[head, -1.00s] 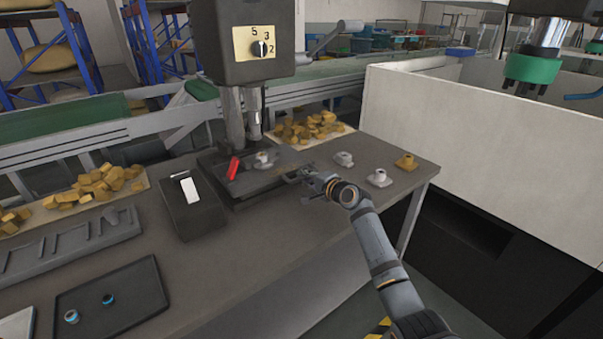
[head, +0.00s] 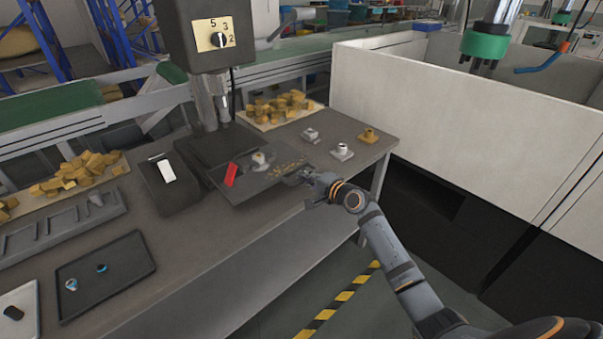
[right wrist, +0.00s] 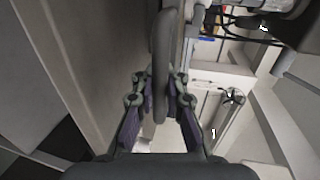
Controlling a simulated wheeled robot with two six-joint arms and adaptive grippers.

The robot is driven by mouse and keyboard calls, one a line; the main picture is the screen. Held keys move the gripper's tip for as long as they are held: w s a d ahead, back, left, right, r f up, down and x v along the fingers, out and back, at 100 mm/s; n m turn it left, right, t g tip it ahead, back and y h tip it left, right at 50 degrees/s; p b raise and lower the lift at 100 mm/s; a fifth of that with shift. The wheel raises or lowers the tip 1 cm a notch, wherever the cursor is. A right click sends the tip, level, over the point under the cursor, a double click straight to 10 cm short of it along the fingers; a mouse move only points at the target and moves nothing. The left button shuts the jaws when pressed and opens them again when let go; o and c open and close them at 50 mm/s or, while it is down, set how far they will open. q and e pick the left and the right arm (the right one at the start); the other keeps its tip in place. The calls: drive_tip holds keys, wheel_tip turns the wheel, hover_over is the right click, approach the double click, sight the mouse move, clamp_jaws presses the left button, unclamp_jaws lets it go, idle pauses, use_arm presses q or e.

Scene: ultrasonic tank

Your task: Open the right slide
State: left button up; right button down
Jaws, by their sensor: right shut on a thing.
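The right slide (head: 250,190) is a flat dark plate at the foot of the press. It sits drawn out from the dark base toward the table's front right. A small pale metal part (head: 259,160) stands on it, with a red piece (head: 231,174) to its left and yellowish bits to its right. My right gripper (head: 309,180) is at the slide's right end, shut on its handle. In the right wrist view, the handle is a grey rounded bar (right wrist: 161,50) between the fingers of the gripper (right wrist: 160,90). My left gripper is not in view.
The press (head: 205,45) stands behind the slide. A dark box with a white top patch (head: 168,185) is to the left. Metal parts (head: 342,151) and a brass part (head: 368,136) stand at the table's right. A white-walled enclosure (head: 450,120) is beyond. Floor is open in front.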

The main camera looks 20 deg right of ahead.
drive_tip(key=shift+r, duration=0.1)
drive_tip(key=c, duration=1.4)
unclamp_jaws()
drive_tip(key=shift+s+d, duration=0.1)
drive_tip(key=shift+s, duration=0.1)
drive_tip(key=shift+v, duration=5.7)
